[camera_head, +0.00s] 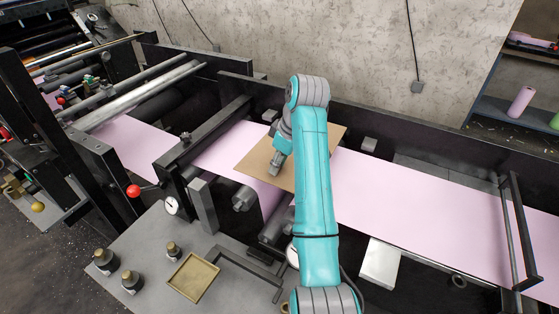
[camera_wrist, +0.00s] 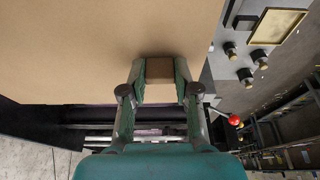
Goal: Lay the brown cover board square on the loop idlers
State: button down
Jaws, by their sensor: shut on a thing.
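The brown cover board (camera_head: 258,158) is a flat tan sheet over the pink web, partly hidden behind my teal arm. Its edges look turned at an angle to the web and frame. In the wrist view the board (camera_wrist: 80,50) fills the upper left. My gripper (camera_head: 276,165) is over the board's left part. In the wrist view my gripper (camera_wrist: 160,88) is shut on a small brown block at the board, seen between the fingers. Dark rollers (camera_head: 272,230), perhaps the loop idlers, show below the board's near side. Whether the board touches anything beneath is hidden.
The pink web (camera_head: 420,205) runs on to the right. Dark frame rails (camera_head: 225,110) stand left of the board. A red-knobbed lever (camera_head: 133,190), a dial gauge (camera_head: 172,206) and a brass-coloured tray (camera_head: 193,278) are at the near left. A wall (camera_head: 360,50) is behind.

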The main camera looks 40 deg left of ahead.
aim_at(281, 173)
jog(key=shift+d, duration=0.1)
jog(key=shift+f, duration=3.45)
jog(key=shift+c, duration=1.4)
grip_release()
jog(key=shift+r, duration=0.1)
